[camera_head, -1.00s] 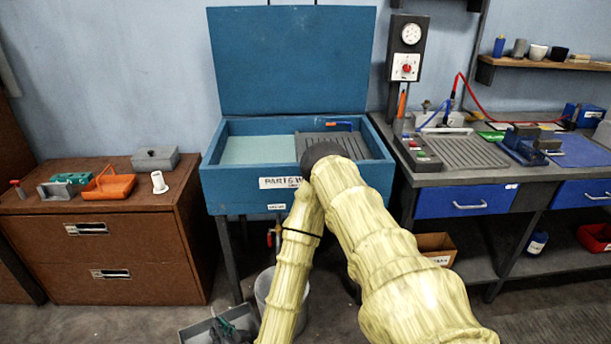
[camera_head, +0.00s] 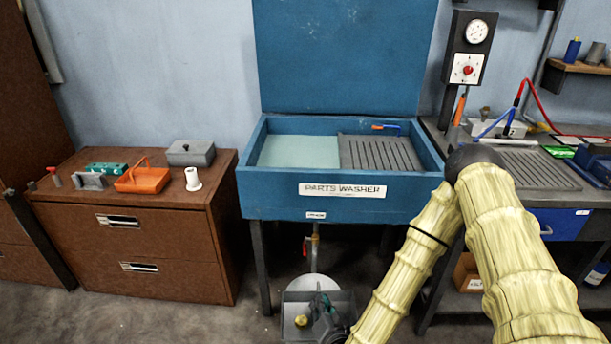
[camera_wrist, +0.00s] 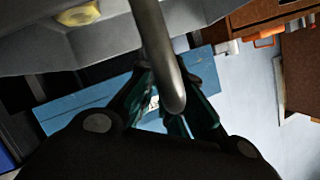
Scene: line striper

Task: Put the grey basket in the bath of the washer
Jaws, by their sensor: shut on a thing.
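The grey basket (camera_head: 342,296) hangs low in front of the washer (camera_head: 400,205), below its rim, with a brass-coloured part inside. My gripper (camera_head: 322,303) is over the basket, shut on its handle. In the wrist view the curved grey handle (camera_wrist: 152,35) passes between the teal fingers (camera_wrist: 173,108), and the basket's wall (camera_wrist: 50,58) shows at the upper left. The washer's lid (camera_head: 340,60) is up. Its bath (camera_head: 298,151) holds pale green liquid on the left, and a grey ribbed shelf (camera_head: 378,153) is on the right.
A brown cabinet (camera_head: 180,257) at left carries an orange basket (camera_head: 142,181), a grey box (camera_head: 190,152) and small parts. A brush (camera_head: 384,127) lies at the shelf's back. A bench (camera_head: 590,196) adjoins at right. A pale bucket (camera_head: 312,281) is under the washer.

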